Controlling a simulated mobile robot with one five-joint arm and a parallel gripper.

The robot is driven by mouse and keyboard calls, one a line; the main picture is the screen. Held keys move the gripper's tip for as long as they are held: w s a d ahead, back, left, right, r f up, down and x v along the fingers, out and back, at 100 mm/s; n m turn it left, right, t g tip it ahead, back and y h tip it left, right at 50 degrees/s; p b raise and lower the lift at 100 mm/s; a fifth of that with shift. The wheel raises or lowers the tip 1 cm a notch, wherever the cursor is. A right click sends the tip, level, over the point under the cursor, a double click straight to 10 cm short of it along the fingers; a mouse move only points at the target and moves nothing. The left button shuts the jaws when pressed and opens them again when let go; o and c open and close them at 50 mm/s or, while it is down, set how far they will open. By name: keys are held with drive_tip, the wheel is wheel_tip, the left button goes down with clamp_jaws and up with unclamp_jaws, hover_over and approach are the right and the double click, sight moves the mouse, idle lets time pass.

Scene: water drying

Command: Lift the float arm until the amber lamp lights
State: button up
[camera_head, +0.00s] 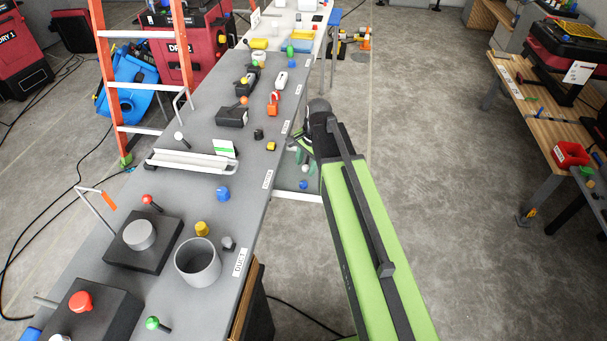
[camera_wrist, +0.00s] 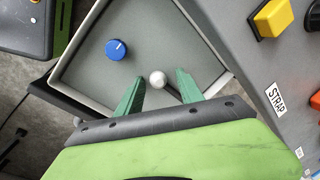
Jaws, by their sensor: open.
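A pale ball on a short dark rod (camera_wrist: 157,78), which may be the float arm's end, stands over a grey tray (camera_wrist: 90,35) in the wrist view. My gripper (camera_wrist: 160,76) is open, with one green finger on each side of the ball and a gap showing at both. The rod runs back toward my palm, and its far end is hidden. In the head view my gripper (camera_head: 305,160) is beside the bench's right edge, above the tray (camera_head: 290,197). I cannot tell which part is the amber lamp or whether any lamp is lit.
A blue knob (camera_wrist: 116,50) sits in the tray, left of my fingers. The grey bench (camera_head: 262,160) carries a yellow block (camera_wrist: 272,18), a white trough (camera_head: 192,162), a grey cup (camera_head: 198,262) and several levers. Open floor (camera_head: 430,150) lies to the right.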

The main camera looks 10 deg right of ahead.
drive_tip(key=shift+c, duration=0.2)
clamp_jaws()
idle(1.1)
